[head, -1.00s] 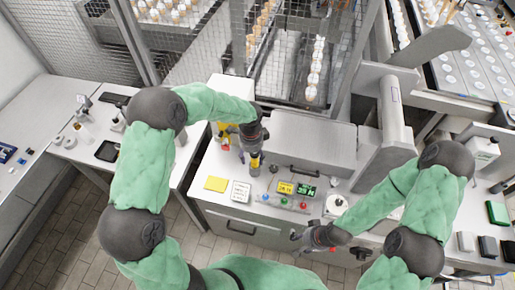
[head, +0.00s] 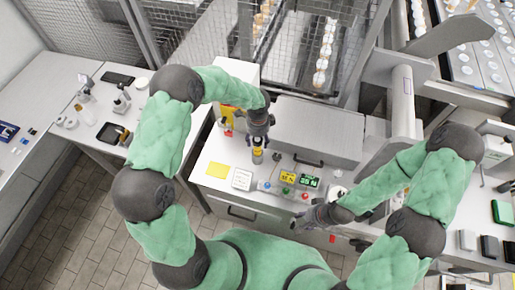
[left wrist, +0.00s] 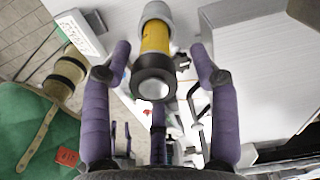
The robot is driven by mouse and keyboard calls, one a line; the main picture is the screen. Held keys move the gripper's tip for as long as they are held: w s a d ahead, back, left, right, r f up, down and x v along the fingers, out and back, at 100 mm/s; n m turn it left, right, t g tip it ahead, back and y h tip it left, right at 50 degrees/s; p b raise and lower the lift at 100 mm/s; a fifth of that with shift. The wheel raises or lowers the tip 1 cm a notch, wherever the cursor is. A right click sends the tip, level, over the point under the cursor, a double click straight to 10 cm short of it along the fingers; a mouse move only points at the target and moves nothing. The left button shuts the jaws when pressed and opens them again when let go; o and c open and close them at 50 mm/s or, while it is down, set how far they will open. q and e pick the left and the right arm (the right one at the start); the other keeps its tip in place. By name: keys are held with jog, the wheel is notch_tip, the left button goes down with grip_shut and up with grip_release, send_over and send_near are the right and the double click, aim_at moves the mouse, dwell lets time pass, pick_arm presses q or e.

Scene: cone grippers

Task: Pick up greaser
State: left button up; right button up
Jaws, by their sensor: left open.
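The greaser (head: 258,152), apparently the small cylinder with a yellow band and dark end, stands on the white worktop. In the left wrist view the greaser (left wrist: 155,45) shows its yellow middle, grey far part and dark round near end. My left gripper (head: 259,136) is right at it, from above and behind.
A metal housing (head: 318,132) stands behind right.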

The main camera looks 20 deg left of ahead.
aim_at(257, 150)
pick_arm(q)
jog(key=f, duration=0.4)
jog(key=shift+s+f, duration=0.2)
jog(key=shift+f, duration=0.05)
grip_shut()
jog(key=shift+r, duration=0.1)
